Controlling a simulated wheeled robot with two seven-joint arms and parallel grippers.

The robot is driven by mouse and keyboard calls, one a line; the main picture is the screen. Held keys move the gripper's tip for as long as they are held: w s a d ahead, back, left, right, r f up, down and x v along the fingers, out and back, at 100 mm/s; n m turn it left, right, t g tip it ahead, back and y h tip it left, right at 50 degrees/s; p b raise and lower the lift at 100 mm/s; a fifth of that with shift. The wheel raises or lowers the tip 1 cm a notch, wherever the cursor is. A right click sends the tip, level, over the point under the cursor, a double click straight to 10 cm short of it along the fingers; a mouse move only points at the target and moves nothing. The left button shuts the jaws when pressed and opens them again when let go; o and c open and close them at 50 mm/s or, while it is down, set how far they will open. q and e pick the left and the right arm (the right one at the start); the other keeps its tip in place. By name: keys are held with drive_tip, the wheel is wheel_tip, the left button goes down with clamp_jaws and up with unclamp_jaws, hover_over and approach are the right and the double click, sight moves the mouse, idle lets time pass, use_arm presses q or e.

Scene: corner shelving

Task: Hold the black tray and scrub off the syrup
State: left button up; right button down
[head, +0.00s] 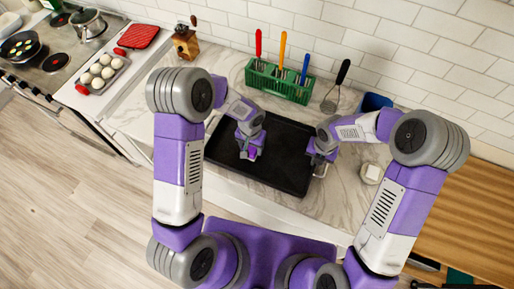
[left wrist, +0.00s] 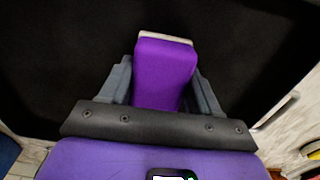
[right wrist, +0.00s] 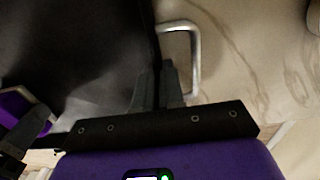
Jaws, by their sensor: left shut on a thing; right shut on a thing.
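The black tray (head: 285,178) lies on the marble counter and fills much of the left wrist view (left wrist: 60,60). My left gripper (head: 250,149) is shut on a purple sponge (left wrist: 165,72) with a pale edge, over the tray's inside. Whether the sponge touches the tray is unclear. My right gripper (right wrist: 158,80) is shut on the tray's right rim, beside a silver handle (right wrist: 192,60). The sponge shows partly at the left of the right wrist view (right wrist: 14,106). No syrup can be made out on the dark tray.
A green basket (head: 278,82) with coloured-handled utensils stands behind the tray. A small white jar (head: 371,173) sits right of the tray.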

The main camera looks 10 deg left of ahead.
use_arm(q)
drive_tip(key=shift+r, duration=4.05)
use_arm(e)
drive_tip(key=c, duration=1.2)
unclamp_jaws()
drive_tip(key=shift+o, duration=0.2)
wheel_tip(320, 180, up, 12)
use_arm(q)
drive_tip(key=shift+s+f, duration=0.1)
use_arm(e)
drive_tip(key=shift+s, duration=0.1)
